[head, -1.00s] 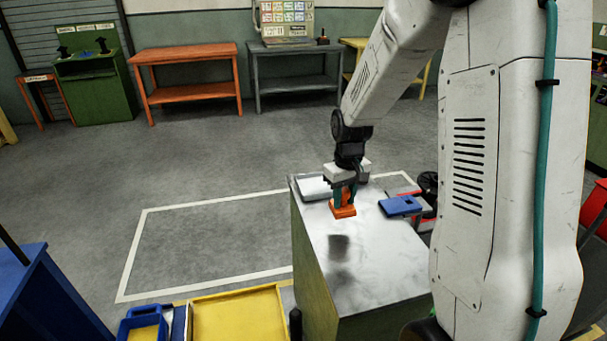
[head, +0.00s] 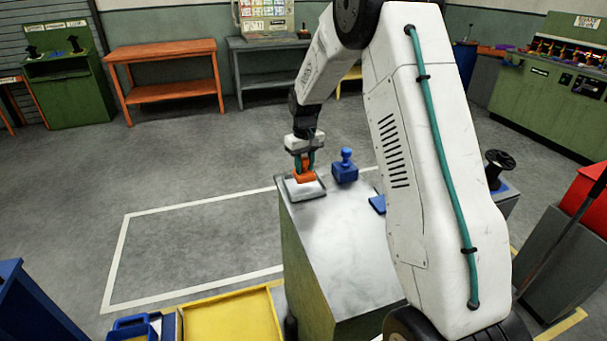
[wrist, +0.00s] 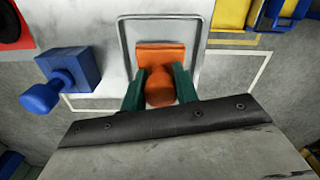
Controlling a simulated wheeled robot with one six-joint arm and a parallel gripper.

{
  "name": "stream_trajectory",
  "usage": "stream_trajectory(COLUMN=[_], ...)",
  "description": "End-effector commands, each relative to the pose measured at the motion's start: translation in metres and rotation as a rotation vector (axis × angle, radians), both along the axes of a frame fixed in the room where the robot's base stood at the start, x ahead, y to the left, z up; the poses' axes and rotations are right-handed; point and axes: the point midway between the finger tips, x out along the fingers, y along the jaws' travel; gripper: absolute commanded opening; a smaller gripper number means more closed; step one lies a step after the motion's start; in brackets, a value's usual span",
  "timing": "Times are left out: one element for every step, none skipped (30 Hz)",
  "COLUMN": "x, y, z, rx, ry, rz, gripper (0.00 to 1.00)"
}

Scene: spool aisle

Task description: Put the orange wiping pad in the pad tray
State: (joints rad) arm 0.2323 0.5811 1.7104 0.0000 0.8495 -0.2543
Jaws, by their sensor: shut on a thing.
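The orange wiping pad (head: 305,177) is held between the green fingers of my gripper (head: 304,163). In the wrist view the pad (wrist: 161,54) has a rounded orange knob between the two fingers (wrist: 160,90). The pad tray (head: 319,191) is a shallow grey tray at the far left corner of the metal-topped cabinet. The pad is over the tray; in the wrist view the tray's rim (wrist: 203,52) surrounds it on the visible sides. I cannot tell whether the pad touches the tray's floor.
A blue block with a knob (head: 345,168) stands just right of the tray. A flat blue thing (head: 377,204) lies farther right, partly hidden by my arm. The cabinet top (head: 340,250) is clear toward the front. A yellow tray (head: 232,318) is below left.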

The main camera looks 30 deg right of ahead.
Motion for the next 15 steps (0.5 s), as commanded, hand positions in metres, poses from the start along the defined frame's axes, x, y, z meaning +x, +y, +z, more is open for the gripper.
stream_trajectory(x=[0.002, 0.003, 0.003, 0.003, 0.002, 0.002, 0.002, 0.002, 0.002, 0.002, 0.002, 0.002, 0.002, 0.002, 0.002], y=[0.0, 0.0, 0.0, 0.0, 0.0, 0.0, 0.0, 0.0, 0.001, 0.001, 0.001, 0.001, 0.001, 0.001, 0.001], z=[-0.001, -0.002, -0.005, -0.008, -0.012, -0.017, -0.022, -0.026, -0.032, -0.034, -0.035, -0.036, -0.035, -0.035, -0.035], rx=[0.0, 0.0, 0.0, 0.0, 0.001, 0.001, 0.001, 0.001, 0.001, 0.001, 0.001, 0.0, 0.0, 0.0, 0.0], ry=[0.0, 0.0, 0.001, 0.002, 0.002, 0.003, 0.003, 0.003, 0.003, 0.003, 0.002, 0.001, 0.0, 0.0, 0.0], rz=[0.0, 0.0, 0.0, 0.0, 0.0, 0.001, 0.001, 0.001, 0.001, 0.001, 0.001, 0.001, 0.001, 0.001, 0.001], gripper=[0.01, 0.01, 0.01, 0.01, 0.01, 0.01, 0.01, 0.01, 0.01, 0.01, 0.01, 0.01, 0.01, 0.01, 0.01])
